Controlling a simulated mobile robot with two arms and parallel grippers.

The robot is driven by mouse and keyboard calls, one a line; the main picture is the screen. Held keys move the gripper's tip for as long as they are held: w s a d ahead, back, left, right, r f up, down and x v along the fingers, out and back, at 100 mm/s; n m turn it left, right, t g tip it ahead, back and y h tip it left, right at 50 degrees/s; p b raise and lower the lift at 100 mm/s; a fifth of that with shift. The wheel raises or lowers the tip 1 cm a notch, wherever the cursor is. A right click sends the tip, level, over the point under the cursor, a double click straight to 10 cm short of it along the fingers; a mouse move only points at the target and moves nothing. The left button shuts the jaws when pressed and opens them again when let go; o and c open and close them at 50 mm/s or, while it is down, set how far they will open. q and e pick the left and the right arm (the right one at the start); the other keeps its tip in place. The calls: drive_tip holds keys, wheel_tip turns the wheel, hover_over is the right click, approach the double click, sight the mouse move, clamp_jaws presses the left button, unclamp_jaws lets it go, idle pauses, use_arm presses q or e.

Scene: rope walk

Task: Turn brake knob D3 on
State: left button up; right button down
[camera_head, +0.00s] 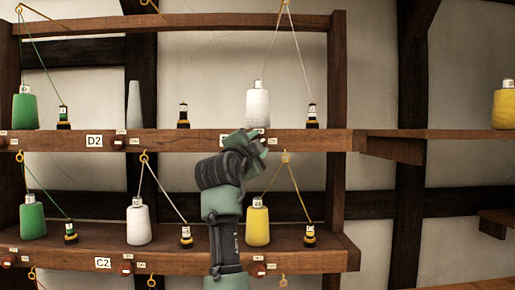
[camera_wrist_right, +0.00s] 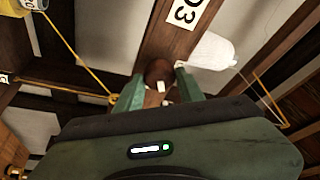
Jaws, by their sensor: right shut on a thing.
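Brake knob D3 (camera_wrist_right: 158,71) is a round dark reddish-brown knob on the wooden shelf edge, beside the D3 label (camera_wrist_right: 184,12) in the right wrist view. It has a small white mark, and small tags sit near it. My right gripper (camera_wrist_right: 159,79) has its two green fingers on either side of the knob and is shut on it. In the head view my right gripper (camera_head: 252,141) is at the upper shelf's front edge and hides the knob and most of the label. My left gripper is in neither view.
A white cone of yarn (camera_head: 258,107) stands on the upper shelf (camera_head: 190,143) just above my gripper. A yellow cone (camera_head: 257,226) stands on the lower shelf (camera_head: 80,248) beside my arm. Knob D2 (camera_head: 119,142) is to the left. Yellow cords hang from a ring (camera_head: 286,157) close by.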

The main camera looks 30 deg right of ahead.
drive_tip(key=shift+r+m+g+y+p, duration=0.15)
drive_tip(key=shift+m+g+p, duration=0.3)
drive_tip(key=shift+m, duration=0.55)
drive_tip(key=shift+f+m+g+y+p, duration=0.1)
drive_tip(key=shift+m+g+y+p, duration=0.3)
drive_tip(key=shift+m, duration=0.6)
drive_tip(key=shift+r+m+g+h+p, duration=0.1)
drive_tip(key=shift+m+g+p, duration=0.15)
drive_tip(key=shift+m+p, duration=0.55)
drive_tip(key=shift+m, duration=0.4)
drive_tip(key=c, duration=0.9)
unclamp_jaws()
